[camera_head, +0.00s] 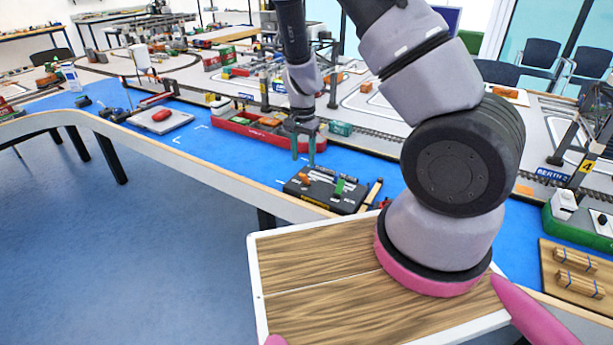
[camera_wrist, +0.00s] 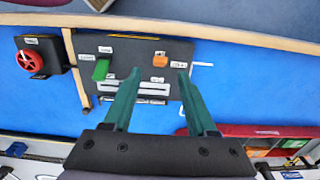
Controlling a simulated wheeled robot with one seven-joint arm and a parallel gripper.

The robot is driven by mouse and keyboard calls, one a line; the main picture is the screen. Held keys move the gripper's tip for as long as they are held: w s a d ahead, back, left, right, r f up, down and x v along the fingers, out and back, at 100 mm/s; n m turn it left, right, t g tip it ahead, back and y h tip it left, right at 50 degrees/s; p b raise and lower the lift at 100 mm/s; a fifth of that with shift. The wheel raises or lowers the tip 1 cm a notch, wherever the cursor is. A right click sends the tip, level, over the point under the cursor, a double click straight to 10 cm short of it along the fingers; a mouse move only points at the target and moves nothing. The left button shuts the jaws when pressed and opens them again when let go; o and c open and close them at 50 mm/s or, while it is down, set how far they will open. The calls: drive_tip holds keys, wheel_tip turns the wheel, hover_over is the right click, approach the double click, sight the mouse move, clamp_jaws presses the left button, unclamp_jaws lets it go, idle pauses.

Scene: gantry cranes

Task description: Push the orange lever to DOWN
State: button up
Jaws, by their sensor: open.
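The black control box (camera_head: 322,198) lies on the blue table near its front edge. The orange lever (camera_head: 304,178) is on the box's left part; it also shows in the wrist view (camera_wrist: 160,61), between and just beyond my fingertips. A green lever (camera_head: 340,186) stands on the box's right part, and in the wrist view (camera_wrist: 101,70) it is left of my fingers. My gripper (camera_head: 303,161) is open and empty, with green fingers pointing down above the box. In the wrist view my gripper (camera_wrist: 158,74) shows its fingers apart. The labels are too small to read.
A red wheel (camera_wrist: 30,60) on a black base is beside the box in the wrist view. A red ship (camera_head: 240,131) with cargo lies behind the box. A wooden handle (camera_head: 373,192) lies along its right side. Bare blue table (camera_head: 225,160) lies to its left.

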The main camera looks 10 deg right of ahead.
sight(303, 175)
wheel_tip(303, 175, down, 7)
drive_tip(key=shift+f, duration=0.2)
clamp_jaws()
